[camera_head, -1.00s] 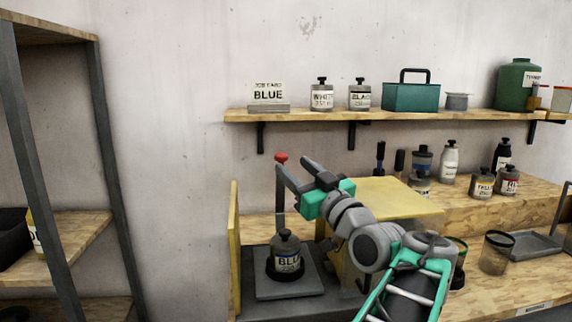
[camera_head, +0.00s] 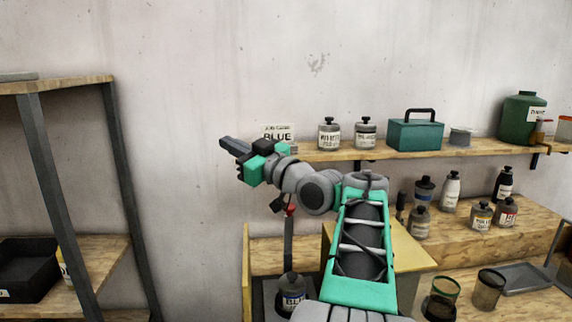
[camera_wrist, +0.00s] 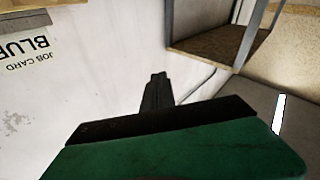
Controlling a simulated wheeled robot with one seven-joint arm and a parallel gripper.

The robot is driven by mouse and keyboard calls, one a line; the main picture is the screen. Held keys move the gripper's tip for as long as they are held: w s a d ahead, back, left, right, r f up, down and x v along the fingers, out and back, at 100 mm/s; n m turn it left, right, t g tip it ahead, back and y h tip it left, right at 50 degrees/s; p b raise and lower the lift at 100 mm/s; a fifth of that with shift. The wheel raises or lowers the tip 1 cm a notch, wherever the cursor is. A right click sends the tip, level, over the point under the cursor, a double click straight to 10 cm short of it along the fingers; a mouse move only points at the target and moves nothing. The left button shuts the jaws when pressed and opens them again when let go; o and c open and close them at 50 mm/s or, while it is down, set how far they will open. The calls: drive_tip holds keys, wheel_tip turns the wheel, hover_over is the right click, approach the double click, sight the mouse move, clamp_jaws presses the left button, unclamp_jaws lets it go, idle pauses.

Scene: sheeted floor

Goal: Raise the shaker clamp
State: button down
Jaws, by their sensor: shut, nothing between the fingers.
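The shaker (camera_head: 268,299) stands at the left end of the bench, mostly cut off by the bottom edge of the head view. Its dark upright post (camera_head: 288,240) carries a red knob (camera_head: 290,209), partly behind my arm. A grey jar labelled BLUE (camera_head: 292,290) sits on the shaker beside the post. I cannot make out the clamp as a separate part. My gripper (camera_head: 226,144) is shut and empty, up and left of the red knob and apart from it, pointing left. Its closed fingers also show in the wrist view (camera_wrist: 157,92).
A job card reading BLUE (camera_head: 278,133) is behind my wrist at the shelf's left end. The wall shelf (camera_head: 440,147) holds jars and a green toolbox (camera_head: 415,134). A rack (camera_head: 88,200) stands at left. Bare wall lies between rack and bench.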

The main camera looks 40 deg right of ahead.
wheel_tip(320, 180, up, 4)
drive_tip(key=w+n+g+p, duration=0.1)
drive_tip(key=w+g+p, duration=0.1)
drive_tip(key=w, duration=0.1)
drive_tip(key=d+f+m+g+h, duration=0.1)
drive_tip(key=d+f+g+h, duration=0.1)
drive_tip(key=d+g+h, duration=0.15)
drive_tip(key=s+d+f+m+g+h, duration=0.3)
drive_tip(key=s+d+f+m+g, duration=0.3)
drive_tip(key=s, duration=0.4)
drive_tip(key=shift+g, duration=0.45)
drive_tip(key=f+b, duration=0.1)
drive_tip(key=f, duration=0.2)
drive_tip(key=w+d+f+b, duration=0.1)
drive_tip(key=f, duration=0.2)
drive_tip(key=w+d+f+b, duration=0.1)
drive_tip(key=f, duration=0.2)
drive_tip(key=shift+w+f, duration=0.1)
drive_tip(key=shift+f, duration=0.45)
drive_tip(key=shift+d, duration=0.1)
drive_tip(key=shift+f+b, duration=0.15)
drive_tip(key=shift+b, duration=0.2)
